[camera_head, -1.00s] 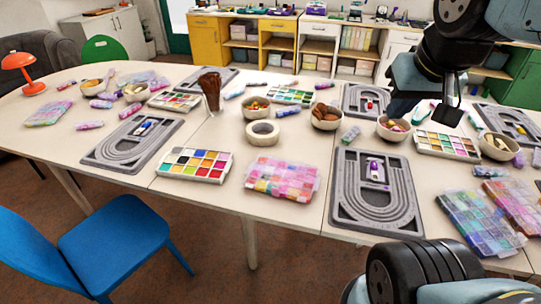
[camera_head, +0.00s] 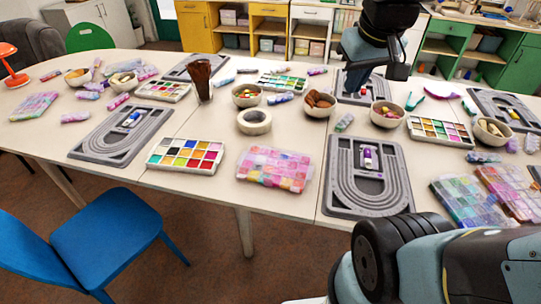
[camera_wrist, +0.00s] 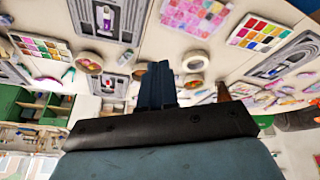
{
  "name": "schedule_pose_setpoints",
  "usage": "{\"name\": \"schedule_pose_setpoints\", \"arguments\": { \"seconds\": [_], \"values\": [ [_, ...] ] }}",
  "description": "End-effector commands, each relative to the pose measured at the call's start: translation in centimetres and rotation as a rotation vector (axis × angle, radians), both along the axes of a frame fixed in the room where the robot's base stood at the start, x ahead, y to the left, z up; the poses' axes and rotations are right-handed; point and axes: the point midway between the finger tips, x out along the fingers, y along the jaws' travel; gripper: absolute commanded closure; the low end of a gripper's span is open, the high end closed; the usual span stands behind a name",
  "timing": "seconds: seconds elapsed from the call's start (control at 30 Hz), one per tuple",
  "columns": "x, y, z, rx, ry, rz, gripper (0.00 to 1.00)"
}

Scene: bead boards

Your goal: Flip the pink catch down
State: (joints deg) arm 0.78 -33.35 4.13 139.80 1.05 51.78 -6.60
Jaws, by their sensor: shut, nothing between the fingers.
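I cannot make out a clearly pink catch. The grey bead board (camera_head: 333,192) at front right carries a small purple catch (camera_head: 368,158) on a pale base, also seen in the wrist view (camera_wrist: 106,16). The left board (camera_head: 84,151) has a blue catch (camera_head: 132,118), the back board (camera_head: 343,97) a red one (camera_head: 362,91), and the far right board (camera_head: 489,105) a yellow one (camera_head: 514,114). My gripper (camera_head: 352,88) is at the back board, partly covering it from view; its height above the table is unclear. In the wrist view its fingers (camera_wrist: 157,68) are together and empty.
Bowls of beads (camera_head: 386,114), paint trays (camera_head: 186,156) and bead boxes (camera_head: 274,169) crowd the table. A blue chair (camera_head: 108,240) is at the front left.

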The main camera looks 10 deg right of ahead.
Motion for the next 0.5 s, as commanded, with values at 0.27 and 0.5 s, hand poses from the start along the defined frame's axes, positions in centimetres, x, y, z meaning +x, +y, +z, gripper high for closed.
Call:
{"name": "schedule_pose_setpoints", "arguments": {
  "seconds": [0.27, 0.5],
  "values": [
    [5.6, 2.0, -3.1, -0.058, 0.153, 0.200, 1.00],
    [9.9, 3.8, -6.9, -0.075, 0.273, 0.382, 1.00]
  ]
}}
